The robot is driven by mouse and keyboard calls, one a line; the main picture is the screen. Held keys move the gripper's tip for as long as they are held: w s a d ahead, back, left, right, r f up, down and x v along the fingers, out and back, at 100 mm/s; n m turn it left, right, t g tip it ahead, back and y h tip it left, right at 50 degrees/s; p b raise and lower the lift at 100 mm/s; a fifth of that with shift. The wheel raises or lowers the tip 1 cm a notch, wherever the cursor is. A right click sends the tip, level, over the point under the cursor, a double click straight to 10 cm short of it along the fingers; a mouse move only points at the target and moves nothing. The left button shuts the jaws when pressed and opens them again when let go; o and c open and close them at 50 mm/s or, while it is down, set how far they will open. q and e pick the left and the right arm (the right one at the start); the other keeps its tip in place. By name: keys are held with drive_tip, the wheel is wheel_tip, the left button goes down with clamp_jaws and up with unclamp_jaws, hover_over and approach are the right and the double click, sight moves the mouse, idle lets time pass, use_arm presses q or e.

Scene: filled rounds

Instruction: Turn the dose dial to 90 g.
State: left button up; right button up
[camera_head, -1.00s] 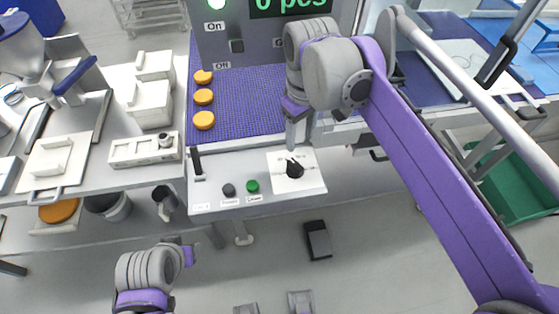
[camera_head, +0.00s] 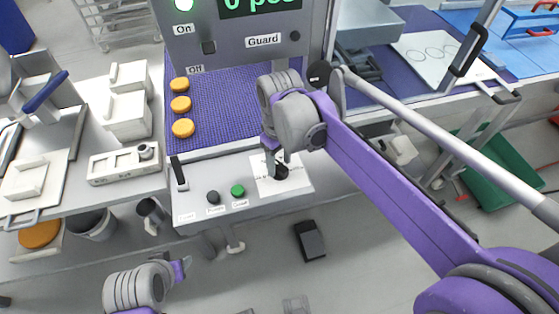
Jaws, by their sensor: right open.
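The black dose dial (camera_head: 281,173) sits on a white scale plate (camera_head: 298,180) at the right of the control panel (camera_head: 220,212). The plate's marks are too small to read, so I cannot tell the dial's setting. My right gripper (camera_head: 275,164) is open, pointing down at the dial, with its fingers beside or around it; contact cannot be told. The gripper hides part of the dial and plate. My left gripper (camera_head: 184,267) is low at the left, away from the panel; its jaws are too small to judge.
A black lever (camera_head: 179,172), a dark button (camera_head: 213,197) and a green button (camera_head: 238,191) are left of the dial. Orange rounds (camera_head: 182,128) lie on the purple belt (camera_head: 225,108) behind. A green crate (camera_head: 495,180) stands at the right.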

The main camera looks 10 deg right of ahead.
clamp_jaws()
drive_tip(key=shift+m, duration=0.3)
idle(0.3)
drive_tip(key=m+p, duration=0.1)
drive_tip(key=m, duration=0.4)
drive_tip(key=m+p, duration=0.1)
drive_tip(key=m, duration=0.5)
idle(0.3)
idle(0.5)
unclamp_jaws()
